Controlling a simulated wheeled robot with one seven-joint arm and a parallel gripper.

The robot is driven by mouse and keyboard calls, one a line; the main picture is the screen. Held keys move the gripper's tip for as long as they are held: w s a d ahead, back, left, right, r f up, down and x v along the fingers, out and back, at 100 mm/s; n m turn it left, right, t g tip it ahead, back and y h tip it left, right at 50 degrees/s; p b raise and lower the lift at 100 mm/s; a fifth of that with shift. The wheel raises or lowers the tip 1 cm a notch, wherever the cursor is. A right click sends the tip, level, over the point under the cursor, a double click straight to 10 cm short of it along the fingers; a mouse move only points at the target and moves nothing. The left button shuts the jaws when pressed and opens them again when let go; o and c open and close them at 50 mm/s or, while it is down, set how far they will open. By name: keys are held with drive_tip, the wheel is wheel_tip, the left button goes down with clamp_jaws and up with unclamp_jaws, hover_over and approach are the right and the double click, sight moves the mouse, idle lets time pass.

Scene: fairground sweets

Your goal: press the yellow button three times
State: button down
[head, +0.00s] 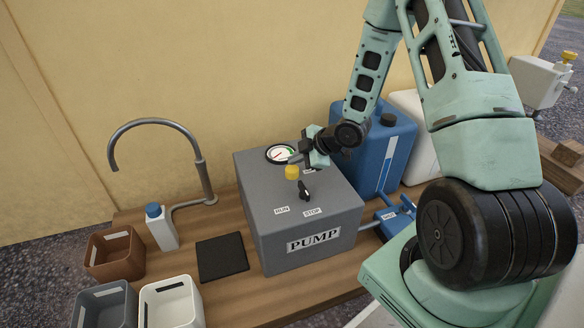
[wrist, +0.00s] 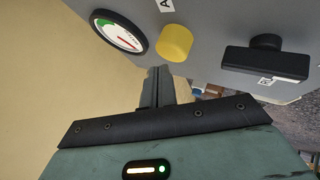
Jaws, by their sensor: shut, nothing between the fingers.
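The yellow button (head: 292,172) stands up from the top of the grey pump box (head: 270,228). It also shows in the wrist view (wrist: 174,42), near the dial gauge. My gripper (head: 293,159) is shut and empty, just behind the button in the head view. In the wrist view its fingertips (wrist: 160,72) lie just below the button, with a small gap visible in the picture. I cannot tell the exact distance between them. A black knob (head: 305,188) sits in front of the button, between the RUN and STOP labels.
The round gauge (head: 280,153) lies beside my gripper. A blue canister (head: 385,150) stands right of the pump box. A curved tap (head: 205,180), a white bottle (head: 161,227) and a black mat (head: 221,257) are on the left. Open bins (head: 171,306) stand at the front left.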

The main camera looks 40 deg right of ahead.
sight(296, 170)
drive_tip(key=shift+f, duration=0.1)
idle(0.3)
drive_tip(key=shift+f, duration=0.3)
drive_tip(key=shift+f+b, duration=0.65)
drive_tip(key=shift+f, duration=0.2)
idle(0.9)
drive_tip(key=shift+r, duration=0.15)
drive_tip(key=shift+r+p, duration=1.1)
drive_tip(key=shift+p, duration=0.05)
drive_tip(key=shift+r, duration=0.1)
wheel_tip(296, 170, up, 5)
drive_tip(key=p, duration=0.4)
drive_tip(key=shift+p, duration=0.3)
